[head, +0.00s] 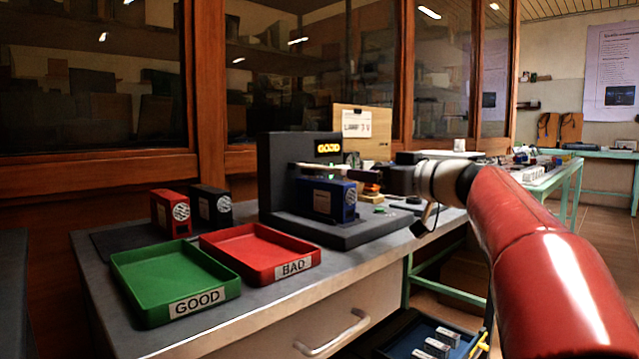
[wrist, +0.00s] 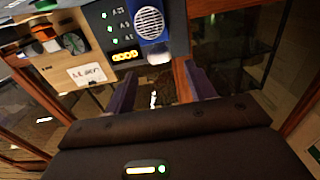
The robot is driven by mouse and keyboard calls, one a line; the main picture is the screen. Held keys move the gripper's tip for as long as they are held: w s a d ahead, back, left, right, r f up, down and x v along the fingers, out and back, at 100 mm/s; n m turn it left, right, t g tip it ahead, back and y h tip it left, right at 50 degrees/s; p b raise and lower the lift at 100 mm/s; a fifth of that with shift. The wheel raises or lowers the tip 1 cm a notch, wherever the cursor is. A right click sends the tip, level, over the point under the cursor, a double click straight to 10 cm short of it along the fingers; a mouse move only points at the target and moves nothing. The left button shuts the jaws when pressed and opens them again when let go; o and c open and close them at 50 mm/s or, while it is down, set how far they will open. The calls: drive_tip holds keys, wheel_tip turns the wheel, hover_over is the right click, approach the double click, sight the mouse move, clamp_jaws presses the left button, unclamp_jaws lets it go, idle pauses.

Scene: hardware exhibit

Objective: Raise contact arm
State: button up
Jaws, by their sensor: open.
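The dark tester (head: 277,185) stands on the bench with a lit GOOD display (head: 328,148); the display also shows in the wrist view (wrist: 125,56). A blue unit (head: 322,199) with a round grille sits in it, and it shows at the top of the wrist view (wrist: 149,22). A pale, roughly level bar, apparently the contact arm (head: 318,167), lies just above the blue unit. My gripper (wrist: 158,75) is open at the tester's right side. A whitish tip (wrist: 159,55) shows beyond and between its fingers; I cannot tell whether they touch it.
A green GOOD tray (head: 127,252) and a red BAD tray (head: 224,237) stand empty at the bench front. A red unit (head: 170,213) and a black unit (head: 210,207) stand behind them. A glass-fronted cabinet (head: 206,95) rises behind.

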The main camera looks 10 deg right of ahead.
sight(343, 166)
drive_tip(key=p+x, duration=0.1)
drive_tip(key=x, duration=0.6)
drive_tip(key=shift+w+a, duration=0.1)
drive_tip(key=shift+w, duration=0.1)
clamp_jaws()
